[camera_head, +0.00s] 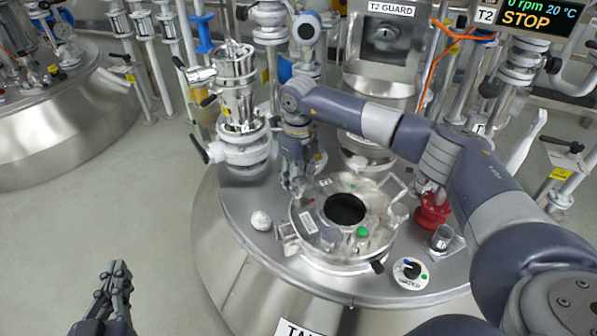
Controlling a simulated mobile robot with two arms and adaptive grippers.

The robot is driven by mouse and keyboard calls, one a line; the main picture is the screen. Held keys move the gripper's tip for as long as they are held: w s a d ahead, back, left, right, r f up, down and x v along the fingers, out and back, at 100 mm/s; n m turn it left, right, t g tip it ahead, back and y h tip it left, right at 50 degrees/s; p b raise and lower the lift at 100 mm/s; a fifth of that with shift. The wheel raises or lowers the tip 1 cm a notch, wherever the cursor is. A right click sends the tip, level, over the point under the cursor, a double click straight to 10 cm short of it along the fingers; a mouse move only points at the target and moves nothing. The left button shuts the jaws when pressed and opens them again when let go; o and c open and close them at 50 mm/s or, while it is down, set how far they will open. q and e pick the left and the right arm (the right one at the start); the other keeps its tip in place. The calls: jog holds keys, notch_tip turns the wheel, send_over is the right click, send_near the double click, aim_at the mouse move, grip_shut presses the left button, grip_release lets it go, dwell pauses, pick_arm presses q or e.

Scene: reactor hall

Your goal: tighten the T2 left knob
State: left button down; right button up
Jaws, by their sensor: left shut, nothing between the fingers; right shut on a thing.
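The round manway lid (322,240) with its dark round opening lies on top of the steel T2 tank (228,222). My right gripper (293,184) points down at the lid's back-left edge. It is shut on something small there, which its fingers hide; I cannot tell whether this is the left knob. My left gripper (116,268) is shut and empty over the floor at the lower left, well away from the tank.
A steel fitting with valve handles (238,90) stands left of my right gripper. A red fitting (433,211) and a round dial panel (410,272) are right of the lid. A display (540,15) reads STOP. Floor at left is clear.

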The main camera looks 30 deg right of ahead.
jog(key=shift+r+m+p, duration=0.2)
jog(key=shift+m+p, duration=1.1)
jog(key=shift+m, duration=0.1)
jog(key=shift+m+p, duration=0.9)
jog(key=shift+m, duration=0.2)
pick_arm(q)
jog(key=s+a+f+g+y, duration=0.1)
jog(key=s+a+f+g, duration=0.1)
jog(key=s+f+g, duration=0.2)
jog(key=s+a+f+g+y, duration=0.1)
jog(key=s+a+f+g, duration=0.1)
jog(key=s+f+g, duration=0.2)
jog(key=s+a+f+g+y+p, duration=0.1)
jog(key=s+f+g, duration=0.3)
jog(key=s, duration=0.5)
jog(key=shift+s+a+f+n, duration=0.15)
jog(key=shift+a+f+n, duration=0.15)
jog(key=shift+a+f, duration=0.35)
pick_arm(e)
jog(key=shift+w+m, duration=0.1)
jog(key=shift+m, duration=0.7)
pick_arm(q)
jog(key=shift+a+r, duration=0.15)
jog(key=shift+r, duration=0.05)
pick_arm(e)
jog(key=o, duration=0.9)
jog(key=shift+o, duration=0.7)
jog(key=shift+f, duration=0.1)
